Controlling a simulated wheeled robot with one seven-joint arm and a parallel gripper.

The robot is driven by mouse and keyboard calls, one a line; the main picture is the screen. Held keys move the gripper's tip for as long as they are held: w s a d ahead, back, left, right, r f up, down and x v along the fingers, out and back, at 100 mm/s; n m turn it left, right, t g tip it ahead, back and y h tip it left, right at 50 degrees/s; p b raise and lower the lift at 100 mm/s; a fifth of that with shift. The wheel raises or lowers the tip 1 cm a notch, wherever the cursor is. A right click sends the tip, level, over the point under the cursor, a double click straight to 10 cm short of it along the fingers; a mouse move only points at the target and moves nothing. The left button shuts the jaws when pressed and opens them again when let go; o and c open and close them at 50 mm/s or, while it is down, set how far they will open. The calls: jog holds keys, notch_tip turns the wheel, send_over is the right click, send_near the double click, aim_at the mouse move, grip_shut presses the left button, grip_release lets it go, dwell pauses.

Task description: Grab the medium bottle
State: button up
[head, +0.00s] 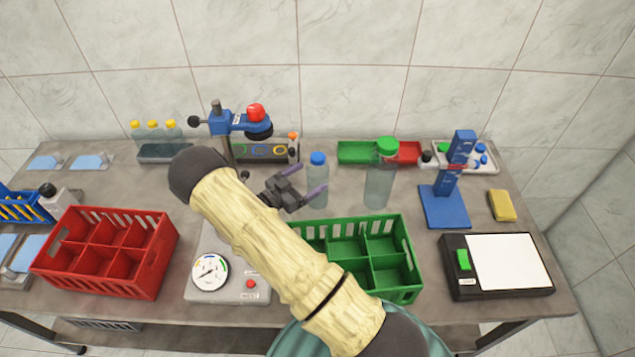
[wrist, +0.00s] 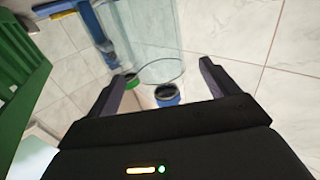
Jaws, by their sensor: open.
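The medium bottle, clear with a blue cap (head: 318,159), stands upright on the table, a little left of the taller clear bottle with a green cap (head: 381,185). My gripper (head: 309,181) is open and close at the left of the medium bottle, with one dark purple finger overlapping its body. In the wrist view a blue cap (wrist: 167,96) shows between the open fingers (wrist: 168,72), with clear bottle walls beyond. I cannot tell whether a finger touches the bottle. My arm hides part of the table.
A green crate (head: 405,290) stands in front, and a red crate (head: 155,265) at the left. A blue-headed press (head: 235,122) stands behind my arm. Small yellow-capped bottles (head: 153,133) stand back left. A blue stand (head: 447,205) is at the right.

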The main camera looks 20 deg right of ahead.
aim_at(322, 168)
jog(key=p+x, duration=0.1)
jog(key=x, duration=0.5)
jog(key=shift+p, duration=0.3)
jog(key=c, duration=1.5)
jog(key=shift+r, duration=0.15)
